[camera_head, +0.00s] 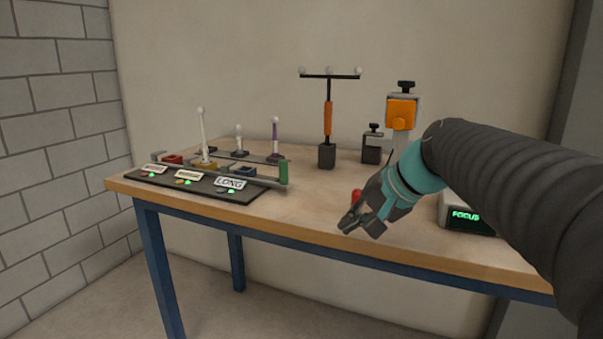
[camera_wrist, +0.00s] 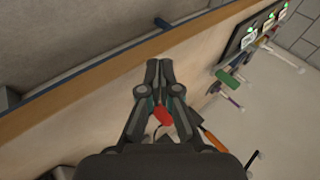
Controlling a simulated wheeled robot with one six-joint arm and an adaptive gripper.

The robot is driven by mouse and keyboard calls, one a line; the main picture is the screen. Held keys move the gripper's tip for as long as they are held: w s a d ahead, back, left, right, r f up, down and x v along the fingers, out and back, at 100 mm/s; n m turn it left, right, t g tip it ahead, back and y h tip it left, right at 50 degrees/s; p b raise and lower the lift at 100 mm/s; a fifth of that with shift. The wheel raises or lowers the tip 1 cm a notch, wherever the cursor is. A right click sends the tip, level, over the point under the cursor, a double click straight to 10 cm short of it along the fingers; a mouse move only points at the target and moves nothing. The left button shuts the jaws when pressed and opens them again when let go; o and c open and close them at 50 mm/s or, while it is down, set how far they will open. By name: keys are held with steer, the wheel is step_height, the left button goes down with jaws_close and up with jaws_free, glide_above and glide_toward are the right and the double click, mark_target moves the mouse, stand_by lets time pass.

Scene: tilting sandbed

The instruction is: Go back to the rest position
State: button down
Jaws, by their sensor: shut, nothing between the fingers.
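My gripper (camera_head: 355,224) is shut and empty. In the head view it hangs at the front edge of the wooden table (camera_head: 310,215), right of the middle, with my arm coming in from the right. In the wrist view the closed fingers (camera_wrist: 160,68) point toward the table's front edge. A red thing (camera_head: 356,196) shows just behind the gripper, partly hidden by it. In the wrist view the red thing (camera_wrist: 163,115) appears between the finger linkages, below the fingertips; I cannot tell whether it touches them.
A black panel (camera_head: 240,196) with labels and a green-handled bar (camera_head: 283,172) lies at the left. A stand with an orange grip (camera_head: 327,118) and an orange-fronted device (camera_head: 401,112) stand behind. A box reading FOCUS (camera_head: 470,222) sits at the right, partly behind my arm.

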steer(key=s+d+f+n+h, duration=0.2)
steer(key=s+d+f+h, duration=0.1)
steer(key=s+f, duration=0.4)
steer(key=s+d+f+n+h, duration=0.3)
steer(key=s+f, duration=0.5)
steer(key=s, duration=0.5)
steer(key=shift+f, duration=0.3)
